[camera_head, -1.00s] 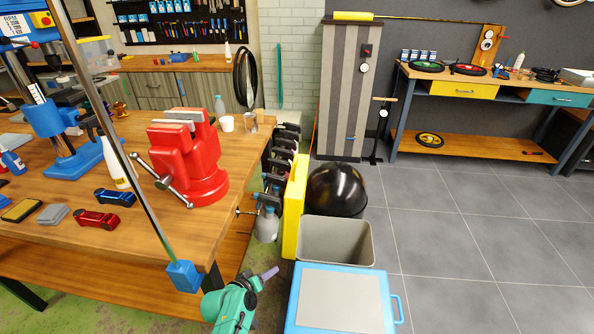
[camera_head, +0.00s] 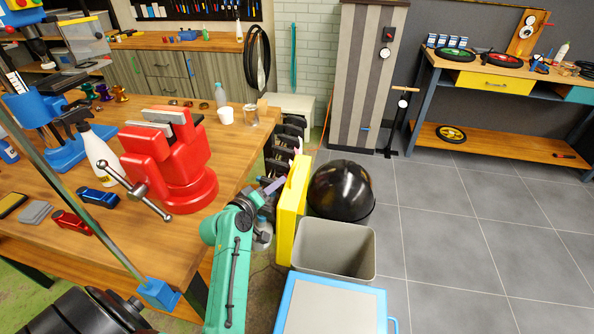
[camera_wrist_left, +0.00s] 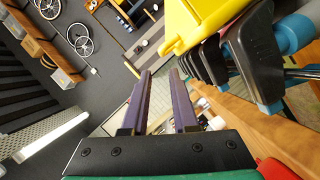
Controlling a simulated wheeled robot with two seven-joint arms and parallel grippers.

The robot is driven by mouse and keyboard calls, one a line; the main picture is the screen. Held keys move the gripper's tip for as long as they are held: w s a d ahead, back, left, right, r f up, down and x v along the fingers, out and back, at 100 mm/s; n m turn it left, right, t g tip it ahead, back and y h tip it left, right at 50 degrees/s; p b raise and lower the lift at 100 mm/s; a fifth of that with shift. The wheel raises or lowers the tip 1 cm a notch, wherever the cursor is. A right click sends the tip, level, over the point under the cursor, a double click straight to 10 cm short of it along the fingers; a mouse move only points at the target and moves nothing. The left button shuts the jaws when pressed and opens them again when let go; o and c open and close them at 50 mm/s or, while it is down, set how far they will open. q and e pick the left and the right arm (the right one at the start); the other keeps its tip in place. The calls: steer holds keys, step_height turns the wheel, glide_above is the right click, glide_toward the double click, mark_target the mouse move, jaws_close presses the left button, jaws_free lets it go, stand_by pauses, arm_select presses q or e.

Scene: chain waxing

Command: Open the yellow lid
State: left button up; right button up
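The yellow lid (camera_head: 289,224) is a tall, narrow panel standing on edge along the left side of the open grey bin (camera_head: 336,250); I cannot tell how it is joined. In the left wrist view the yellow lid (camera_wrist_left: 190,22) shows at the top, just right of and beyond my fingertips. My left gripper (camera_head: 274,187) has purple fingers and is just left of the lid's upper part, close to it. I cannot tell if they touch. In the wrist view my left gripper (camera_wrist_left: 160,72) has its fingers apart with nothing between them. My right gripper is not in view.
A wooden workbench (camera_head: 235,150) with a red vise (camera_head: 172,165) is on the left. Black-handled clamps (camera_head: 288,140) hang at its edge, close to my gripper. A black dome-shaped bin (camera_head: 340,190) stands behind the grey bin. Grey floor (camera_head: 460,240) is clear on the right.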

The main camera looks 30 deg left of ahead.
mark_target(296, 169)
arm_select(q)
steer(key=x, duration=0.2)
steer(key=b+x, duration=0.2)
steer(key=x, duration=0.1)
steer(key=shift+w+f, duration=0.25)
steer(key=shift+f, duration=0.25)
steer(key=b+x, duration=0.2)
steer(key=x, duration=0.3)
steer(key=shift+w+f+b, duration=0.15)
steer(key=shift+w+b, duration=0.1)
steer(key=shift+b, duration=0.15)
steer(key=shift+w, duration=0.15)
steer(key=shift+r, duration=0.25)
steer(key=shift+c, duration=0.7)
jaws_close()
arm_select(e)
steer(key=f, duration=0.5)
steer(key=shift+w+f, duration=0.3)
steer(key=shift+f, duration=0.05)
arm_select(q)
steer(key=shift+f, duration=0.15)
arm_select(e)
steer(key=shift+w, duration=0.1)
